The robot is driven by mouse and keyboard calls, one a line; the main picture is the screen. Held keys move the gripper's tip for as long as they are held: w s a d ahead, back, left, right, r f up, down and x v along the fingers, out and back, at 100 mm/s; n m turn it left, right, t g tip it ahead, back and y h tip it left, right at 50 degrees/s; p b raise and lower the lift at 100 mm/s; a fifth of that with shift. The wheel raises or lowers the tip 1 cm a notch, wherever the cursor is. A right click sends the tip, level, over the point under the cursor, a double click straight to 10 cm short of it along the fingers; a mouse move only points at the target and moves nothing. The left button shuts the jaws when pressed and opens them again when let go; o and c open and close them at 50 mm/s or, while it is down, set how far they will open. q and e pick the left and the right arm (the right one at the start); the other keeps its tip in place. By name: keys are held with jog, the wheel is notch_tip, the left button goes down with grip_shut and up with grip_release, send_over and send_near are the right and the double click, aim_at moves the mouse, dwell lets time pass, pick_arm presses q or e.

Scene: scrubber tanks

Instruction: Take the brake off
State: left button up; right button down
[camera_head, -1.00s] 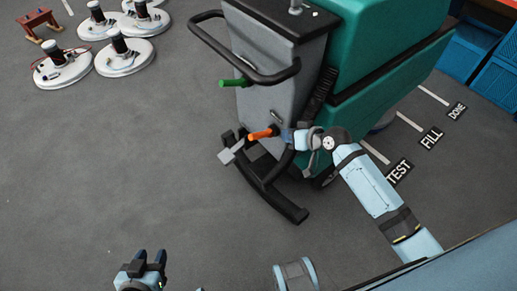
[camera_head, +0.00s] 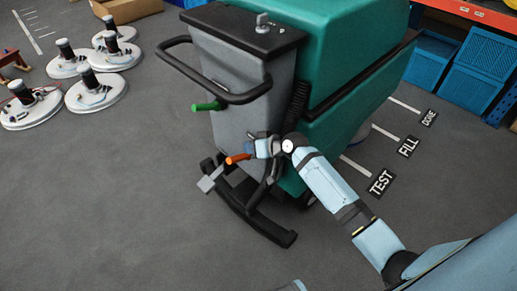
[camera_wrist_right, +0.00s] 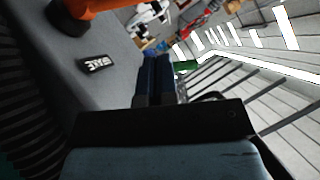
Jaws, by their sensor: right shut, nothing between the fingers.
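The scrubber machine (camera_head: 235,115) stands in the middle of the head view, with a grey rear body and green tanks. An orange lever (camera_head: 238,158) sticks out low on its rear. The lever's dark base also shows at the top left of the right wrist view, with the orange part (camera_wrist_right: 98,6). A small black label with white letters (camera_wrist_right: 97,63) is on the grey panel near it. My right gripper (camera_head: 251,147) is beside the lever's inner end, shut and empty; its dark blue fingers (camera_wrist_right: 154,78) are together. Contact with the lever cannot be told. My left gripper is out of view.
A green lever (camera_head: 208,106) sits higher, under the black handlebar (camera_head: 215,98). A black bar assembly (camera_head: 250,222) lies low behind the machine. Round white scrubber heads (camera_head: 95,92) stand at the left. Blue crates (camera_head: 470,65) are at the right. Floor at lower left is clear.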

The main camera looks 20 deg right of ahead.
aim_at(237, 156)
pick_arm(q)
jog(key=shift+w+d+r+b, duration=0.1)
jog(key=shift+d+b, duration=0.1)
jog(key=shift+b, duration=0.45)
pick_arm(e)
jog(key=shift+w+a+f, duration=0.5)
jog(key=shift+a+f, duration=0.15)
jog(key=shift+f, duration=0.3)
jog(key=shift+w+a+f, duration=0.5)
jog(key=shift+a+f, duration=0.15)
jog(key=shift+f, duration=0.25)
jog(key=shift+w+a+f, duration=0.5)
jog(key=shift+a+f, duration=0.15)
jog(key=shift+f, duration=0.3)
